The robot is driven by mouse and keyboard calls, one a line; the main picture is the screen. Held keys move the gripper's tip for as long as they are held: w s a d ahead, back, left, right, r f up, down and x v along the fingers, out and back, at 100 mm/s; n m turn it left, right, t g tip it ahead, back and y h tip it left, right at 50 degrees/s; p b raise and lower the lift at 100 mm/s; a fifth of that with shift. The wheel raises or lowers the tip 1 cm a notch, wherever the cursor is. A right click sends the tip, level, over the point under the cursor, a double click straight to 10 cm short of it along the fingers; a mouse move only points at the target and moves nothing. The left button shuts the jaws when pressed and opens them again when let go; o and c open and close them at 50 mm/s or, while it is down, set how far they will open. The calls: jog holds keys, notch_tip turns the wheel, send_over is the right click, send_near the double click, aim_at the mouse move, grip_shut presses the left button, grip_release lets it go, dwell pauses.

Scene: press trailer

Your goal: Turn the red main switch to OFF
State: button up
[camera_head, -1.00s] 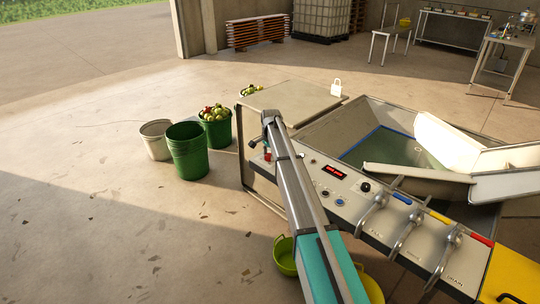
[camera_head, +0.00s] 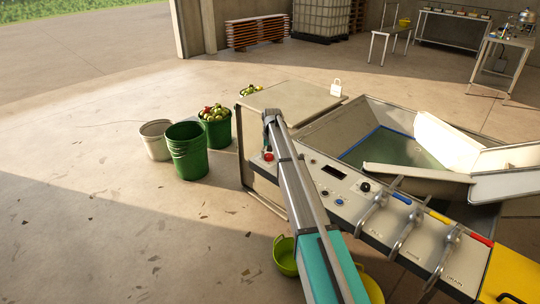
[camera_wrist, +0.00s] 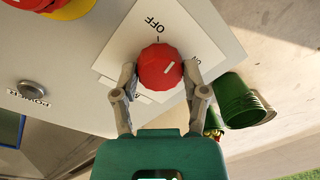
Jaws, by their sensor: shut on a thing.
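The red main switch (camera_wrist: 158,60) is a faceted round knob on a white plate (camera_wrist: 115,62) in the wrist view. My gripper (camera_wrist: 161,72) is shut on it, one finger on each side. The knob's white mark slants up and right, not in line with the tick under the OFF label (camera_wrist: 152,25). Another label at the plate's right is partly hidden by the finger. In the head view my arm reaches over the control panel (camera_head: 312,166), and a red knob (camera_head: 268,156) shows at its far-left end; the fingers are mostly hidden there.
A red button on yellow (camera_wrist: 68,8) and a grey POWER button (camera_wrist: 32,88) lie left of the switch in the wrist view. The panel's display (camera_head: 332,171) is dark. Several levers (camera_head: 408,232) stand along the panel. Green buckets (camera_head: 187,152) stand on the floor left of the machine.

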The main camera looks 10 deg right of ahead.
jog(key=n, duration=0.6)
jog(key=shift+d+n+g, duration=0.1)
jog(key=shift+n+g, duration=0.2)
dwell(0.4)
jog(key=o, duration=1.2)
jog(key=shift+w, duration=0.1)
jog(key=shift+c, duration=0.2)
